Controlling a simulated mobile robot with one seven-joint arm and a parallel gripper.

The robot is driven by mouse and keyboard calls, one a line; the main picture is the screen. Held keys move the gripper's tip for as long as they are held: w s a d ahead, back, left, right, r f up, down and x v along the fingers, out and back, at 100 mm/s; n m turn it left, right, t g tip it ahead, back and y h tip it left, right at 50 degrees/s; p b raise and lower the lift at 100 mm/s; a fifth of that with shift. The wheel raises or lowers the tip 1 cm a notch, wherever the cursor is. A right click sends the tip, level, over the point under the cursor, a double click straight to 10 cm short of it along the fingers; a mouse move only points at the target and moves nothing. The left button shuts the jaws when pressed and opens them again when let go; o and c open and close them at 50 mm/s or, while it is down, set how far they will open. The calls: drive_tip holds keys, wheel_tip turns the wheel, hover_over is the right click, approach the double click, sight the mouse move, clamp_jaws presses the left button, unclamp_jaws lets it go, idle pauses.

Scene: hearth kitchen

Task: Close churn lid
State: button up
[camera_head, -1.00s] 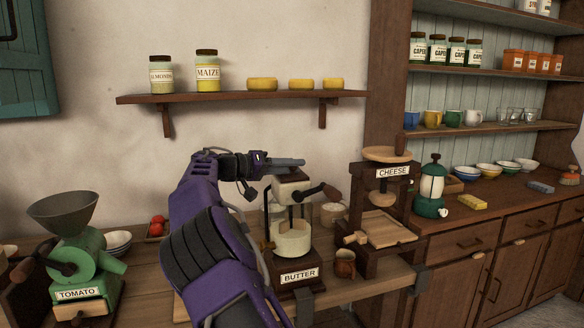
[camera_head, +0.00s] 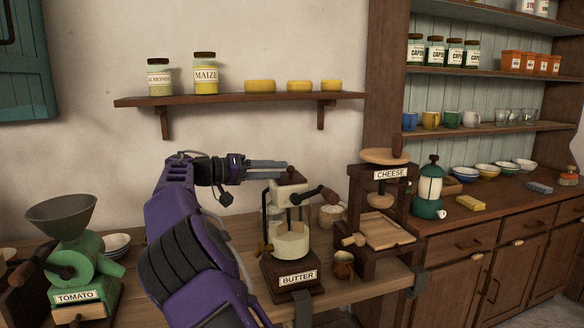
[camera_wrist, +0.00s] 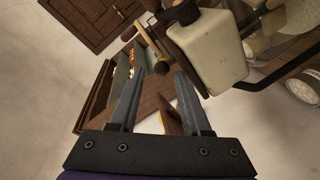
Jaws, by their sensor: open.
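The butter churn (camera_head: 291,274) stands on the wooden counter, with a dark base labelled BUTTER and a clear jar holding pale contents (camera_head: 291,244). The head also shows large in the wrist view (camera_wrist: 208,50). Which part is the lid, and whether it is fully down, I cannot tell. My gripper (camera_head: 285,168) is open and empty, pointing right, its fingertips beside the top of the churn. In the wrist view its fingers (camera_wrist: 160,73) stand apart.
A cheese press (camera_head: 385,215) stands close right of the churn, with a small brown jug (camera_head: 343,265) between them. A green tomato mill (camera_head: 77,262) stands left. A wall shelf (camera_head: 240,99) with jars and cheeses hangs above my gripper.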

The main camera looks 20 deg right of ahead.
drive_tip(key=s+a+r+p, duration=0.1)
drive_tip(key=a+p, duration=0.1)
drive_tip(key=a, duration=1)
drive_tip(key=shift+s+r, duration=0.3)
drive_tip(key=shift+r, duration=0.1)
